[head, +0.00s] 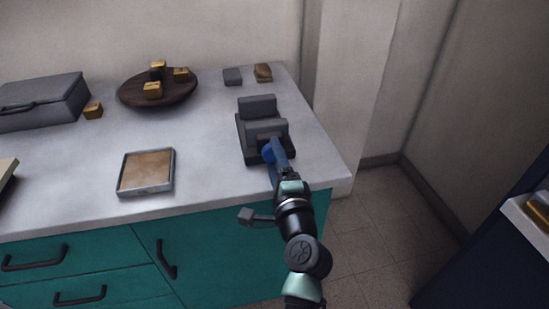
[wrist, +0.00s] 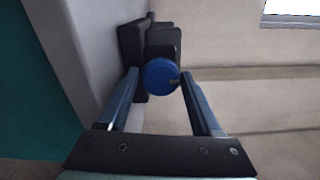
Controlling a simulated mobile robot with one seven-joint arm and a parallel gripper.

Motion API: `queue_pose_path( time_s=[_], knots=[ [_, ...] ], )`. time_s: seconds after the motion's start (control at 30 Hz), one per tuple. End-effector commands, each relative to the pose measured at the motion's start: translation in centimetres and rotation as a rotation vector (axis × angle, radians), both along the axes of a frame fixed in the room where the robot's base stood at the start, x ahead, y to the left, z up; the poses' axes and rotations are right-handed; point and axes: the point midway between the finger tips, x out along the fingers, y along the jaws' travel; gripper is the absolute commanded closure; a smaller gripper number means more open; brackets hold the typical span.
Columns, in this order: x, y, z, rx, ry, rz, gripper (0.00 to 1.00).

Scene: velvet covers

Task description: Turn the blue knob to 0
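The blue knob (wrist: 161,76) is a round disc on the front of a dark grey device (head: 262,122) on the counter. A small pale mark shows at the knob's right edge in the wrist view. In the head view the knob (head: 268,153) is partly hidden by my gripper. My gripper (wrist: 158,82) is open, with one blue finger on each side of the knob. The left fingertip is near the knob's left edge and the right one is near its right edge. I cannot tell whether either finger touches it. No number is readable.
The pale counter (head: 85,165) has teal drawers below. A framed tan tray (head: 146,171) lies left of the device. A dark round board (head: 157,90) with gold blocks and a grey case (head: 42,101) stand further back. Two small blocks (head: 232,76) lie behind the device.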

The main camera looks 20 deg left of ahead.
Motion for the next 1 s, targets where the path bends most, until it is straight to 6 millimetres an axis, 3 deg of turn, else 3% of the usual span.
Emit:
queue_pose_path(
  time_s=[0.03, 0.1, 0.47, 1.0],
  knots=[
    [0.0, 0.0, 0.0, 0.001, 0.001, 0.000, 0.23],
    [0.0, 0.0, 0.0, 0.002, 0.001, 0.000, 0.11],
    [-0.5, -0.4, 0.0, 0.003, 0.002, -0.001, 0.11],
    [-8.9, -6.0, 0.0, 0.003, 0.003, -0.002, 0.11]
  ],
)
